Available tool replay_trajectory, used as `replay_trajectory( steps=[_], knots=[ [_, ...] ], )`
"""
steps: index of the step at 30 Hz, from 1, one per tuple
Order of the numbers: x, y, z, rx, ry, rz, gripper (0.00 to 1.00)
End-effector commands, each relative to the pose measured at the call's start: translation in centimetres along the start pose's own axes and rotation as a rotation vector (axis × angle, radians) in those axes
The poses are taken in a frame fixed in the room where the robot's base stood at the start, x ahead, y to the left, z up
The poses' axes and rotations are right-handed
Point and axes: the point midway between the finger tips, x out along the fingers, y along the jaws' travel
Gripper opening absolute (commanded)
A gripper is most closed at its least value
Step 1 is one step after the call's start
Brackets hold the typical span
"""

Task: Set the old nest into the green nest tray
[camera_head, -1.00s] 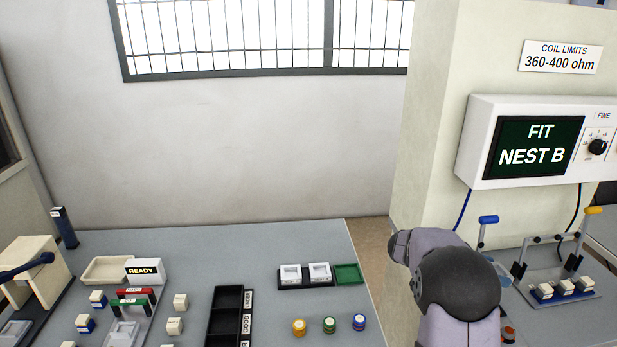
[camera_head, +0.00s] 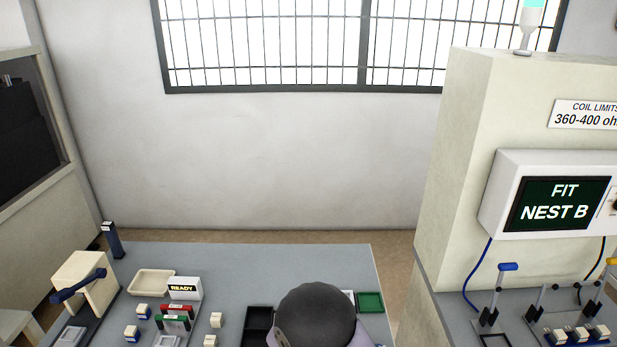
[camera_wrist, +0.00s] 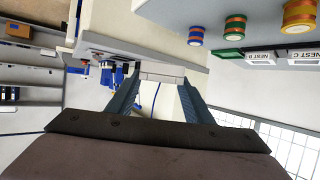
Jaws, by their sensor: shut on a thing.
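The green nest tray (camera_head: 370,302) lies at the back right of the left bench, and it also shows in the wrist view (camera_wrist: 228,52). It looks empty in the head view. In the wrist view my gripper (camera_wrist: 160,80) is shut on a pale, small block, the old nest (camera_wrist: 161,77), held between the fingertips. My arm hides the gripper and the held nest in the head view. The tray is off to the right of the fingertips in the wrist view, apart from them.
White nests marked NEST B (camera_wrist: 262,59) and NEST C (camera_wrist: 304,57) sit beside the green tray. Several striped coil stacks (camera_wrist: 235,27) stand nearby. A black bin (camera_head: 257,325) is left of my arm. The screen (camera_head: 551,205) reads FIT NEST B.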

Motion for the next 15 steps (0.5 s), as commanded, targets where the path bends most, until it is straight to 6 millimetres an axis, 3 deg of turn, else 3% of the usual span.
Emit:
replay_trajectory(
  steps=[6,15],
  knots=[
    [-2.2,0.6,0.2,-0.021,0.006,-0.054,0.21],
    [-2.3,0.7,0.4,-0.021,0.007,-0.059,0.21]
  ],
)
